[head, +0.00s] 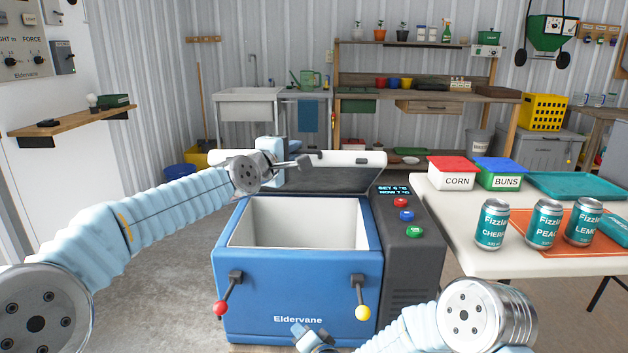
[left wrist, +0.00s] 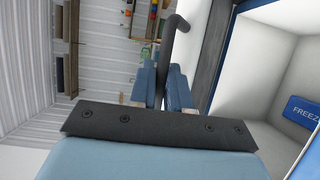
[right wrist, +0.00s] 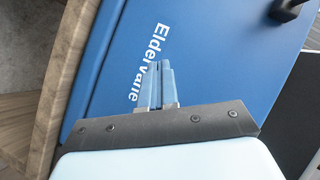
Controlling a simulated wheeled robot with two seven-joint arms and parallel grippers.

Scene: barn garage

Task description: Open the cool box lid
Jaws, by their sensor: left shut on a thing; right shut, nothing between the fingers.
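The blue cool box (head: 298,292) stands in the middle of the head view, its white inside (head: 300,222) in view from above. Its lid (head: 345,158) is raised at the back, with a pale edge and a dark inner face. My left gripper (head: 296,146) is at the raised lid and shut on its dark bar handle; the handle's hooked end (left wrist: 178,25) sticks out past the fingers in the left wrist view. My right gripper (head: 299,330) is shut and empty, low in front of the box's front panel; the right wrist view shows its fingers (right wrist: 159,82) by the lettering.
A dark side unit (head: 408,250) with coloured buttons adjoins the box on the right. Red-knobbed (head: 220,307) and yellow-knobbed (head: 363,312) levers jut from the front. A white table (head: 455,262) with cans and tubs stands at right. Floor at left is clear.

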